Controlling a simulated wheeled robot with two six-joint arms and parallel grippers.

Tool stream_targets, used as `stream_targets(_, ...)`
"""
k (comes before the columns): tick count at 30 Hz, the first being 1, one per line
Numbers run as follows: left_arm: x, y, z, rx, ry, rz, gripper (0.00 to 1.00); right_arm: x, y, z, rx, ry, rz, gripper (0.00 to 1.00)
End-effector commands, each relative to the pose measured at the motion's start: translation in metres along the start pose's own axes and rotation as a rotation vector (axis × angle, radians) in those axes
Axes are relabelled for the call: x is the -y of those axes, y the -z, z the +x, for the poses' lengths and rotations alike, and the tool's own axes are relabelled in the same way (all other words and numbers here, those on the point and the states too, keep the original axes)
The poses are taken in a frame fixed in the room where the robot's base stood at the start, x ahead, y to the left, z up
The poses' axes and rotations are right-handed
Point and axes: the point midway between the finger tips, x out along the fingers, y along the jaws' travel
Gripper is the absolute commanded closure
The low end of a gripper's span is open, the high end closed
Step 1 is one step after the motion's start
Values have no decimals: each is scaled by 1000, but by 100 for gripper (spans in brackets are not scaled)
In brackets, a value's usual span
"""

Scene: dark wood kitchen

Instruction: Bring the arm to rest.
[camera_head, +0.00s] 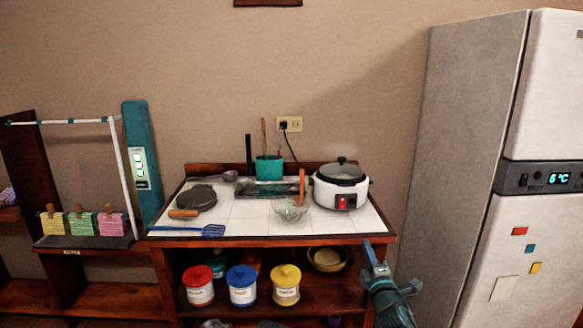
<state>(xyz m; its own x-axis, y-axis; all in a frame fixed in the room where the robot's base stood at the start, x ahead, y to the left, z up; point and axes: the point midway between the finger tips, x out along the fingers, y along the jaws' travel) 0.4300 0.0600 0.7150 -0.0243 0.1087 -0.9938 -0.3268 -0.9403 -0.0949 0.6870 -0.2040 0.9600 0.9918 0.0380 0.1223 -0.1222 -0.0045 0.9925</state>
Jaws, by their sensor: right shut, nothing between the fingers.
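My right gripper (370,252) shows at the lower right, in front of the counter's right front corner. It is shut and empty, and its fingers point up. Its arm comes in from the bottom edge. It appears apart from the counter, though the exact gap is hard to tell. My left gripper is not in view.
The tiled counter (250,218) holds a rice cooker (341,190), a glass bowl (290,210), a pan (195,198) and a blue spatula (200,230). Several canisters stand on the shelf below. A fridge (465,150) stands at the right. Floor between counter and fridge looks clear.

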Motion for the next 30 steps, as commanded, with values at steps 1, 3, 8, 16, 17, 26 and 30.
stream_targets(1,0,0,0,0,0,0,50,1,0,0,4,5,7,100)
stream_targets(3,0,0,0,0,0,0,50,5,0,0,21,24,32,100)
stream_targets(8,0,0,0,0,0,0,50,15,-1,0,60,67,91,100)
stream_targets(16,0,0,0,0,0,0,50,45,0,-6,164,187,240,100)
stream_targets(17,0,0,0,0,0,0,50,50,1,-7,180,206,263,100)
stream_targets(26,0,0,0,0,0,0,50,126,28,-49,428,523,576,100)
stream_targets(30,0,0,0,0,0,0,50,174,63,-103,623,776,747,100)
